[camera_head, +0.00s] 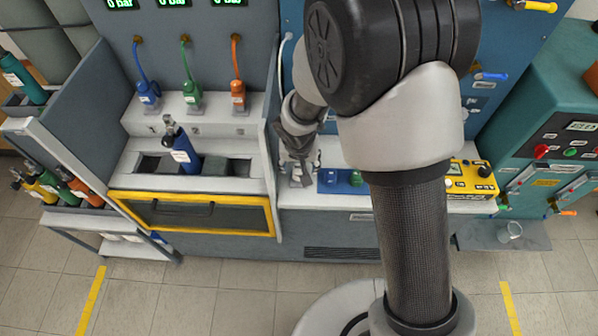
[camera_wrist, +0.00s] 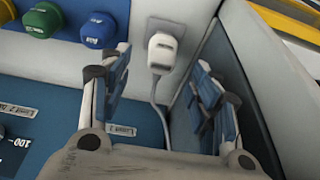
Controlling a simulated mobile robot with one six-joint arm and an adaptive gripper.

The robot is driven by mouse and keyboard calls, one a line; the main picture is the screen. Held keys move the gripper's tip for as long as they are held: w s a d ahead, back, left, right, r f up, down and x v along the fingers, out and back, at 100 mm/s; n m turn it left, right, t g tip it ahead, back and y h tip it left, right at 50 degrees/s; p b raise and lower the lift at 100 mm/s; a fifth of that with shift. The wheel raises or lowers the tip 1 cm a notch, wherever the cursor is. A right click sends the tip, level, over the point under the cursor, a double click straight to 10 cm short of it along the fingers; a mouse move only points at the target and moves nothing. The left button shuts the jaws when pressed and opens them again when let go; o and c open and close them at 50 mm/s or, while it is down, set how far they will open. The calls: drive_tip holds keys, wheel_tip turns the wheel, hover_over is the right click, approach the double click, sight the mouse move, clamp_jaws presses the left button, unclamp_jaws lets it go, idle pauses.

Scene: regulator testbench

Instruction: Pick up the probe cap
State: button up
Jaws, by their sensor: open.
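A white, rounded piece (camera_wrist: 162,50) with a small label and a thin pale cable is in the wrist view, against a white surface. It looks like the probe with its cap, but I cannot tell where the cap ends. My gripper (camera_wrist: 161,68) is open, its blue-padded fingers apart on the left and right of the white piece in the picture. I cannot tell how far the fingertips are from it, and no contact shows. In the head view my gripper (camera_head: 299,168) points down over the bench by the grey divider, and hides most of this spot.
A blue cap (camera_wrist: 98,30) and a green cap (camera_wrist: 42,20) sit left of my gripper in the wrist view. A grey-blue divider wall (camera_wrist: 240,75) stands close on the right. A yellow box (camera_head: 470,180) is on the bench's right. A blue cylinder (camera_head: 183,155) stands left.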

sight(299, 168)
drive_tip(key=b+x, duration=0.2)
drive_tip(key=x, duration=0.3)
drive_tip(key=shift+a, duration=0.1)
drive_tip(key=shift+c, duration=0.4)
drive_tip(key=c, duration=1.1)
